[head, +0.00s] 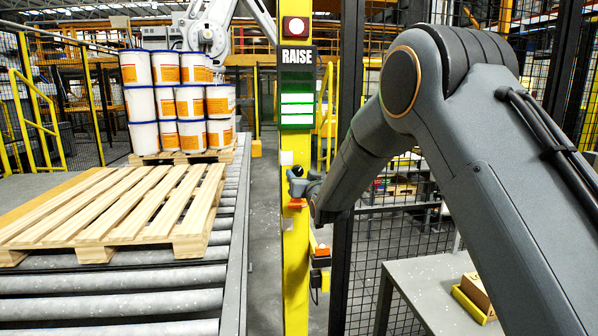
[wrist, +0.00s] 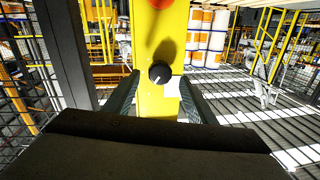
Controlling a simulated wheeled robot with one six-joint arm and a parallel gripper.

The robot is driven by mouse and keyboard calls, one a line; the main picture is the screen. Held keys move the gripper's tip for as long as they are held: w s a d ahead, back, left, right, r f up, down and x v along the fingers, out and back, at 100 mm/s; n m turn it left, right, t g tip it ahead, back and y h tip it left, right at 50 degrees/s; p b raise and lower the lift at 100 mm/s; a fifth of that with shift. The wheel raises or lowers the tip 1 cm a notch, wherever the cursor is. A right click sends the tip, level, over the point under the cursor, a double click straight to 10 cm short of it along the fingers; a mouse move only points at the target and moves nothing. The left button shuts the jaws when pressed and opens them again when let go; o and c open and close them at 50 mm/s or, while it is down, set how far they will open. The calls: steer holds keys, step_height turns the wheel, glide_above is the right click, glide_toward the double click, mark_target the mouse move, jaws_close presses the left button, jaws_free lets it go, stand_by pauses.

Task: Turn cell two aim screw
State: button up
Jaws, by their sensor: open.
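The aim screw appears as a round black knob (wrist: 159,73) with a pale mark on its face, on the yellow post (wrist: 150,105) in the wrist view. My gripper (wrist: 159,78) is open, with one dark finger on each side of the knob in the picture. The fingers look apart from the knob; the depth between them is hard to judge. In the head view my gripper (head: 299,186) is at the post, partly hidden by my arm.
An empty pallet (head: 120,210) lies on the roller conveyor (head: 120,305); stacked pails (head: 190,102) stand behind. Mesh fence and a grey table (head: 430,285) are at right.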

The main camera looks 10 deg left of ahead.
mark_target(297, 171)
steer(key=shift+x, duration=1.15)
steer(key=shift+c, duration=0.5)
steer(key=c, duration=0.9)
steer(key=shift+c, duration=0.2)
steer(key=shift+w+f+m+b, duration=0.1)
steer(key=shift+m+b, duration=0.3)
steer(key=shift+b, duration=0.05)
steer(key=m+b, duration=0.2)
steer(key=b, duration=0.2)
steer(key=shift+f+m, duration=0.15)
steer(key=shift+m, duration=0.15)
steer(key=m+b, duration=0.3)
steer(key=shift+t+b, duration=0.3)
steer(key=shift+t, duration=0.1)
steer(key=shift+m, duration=0.3)
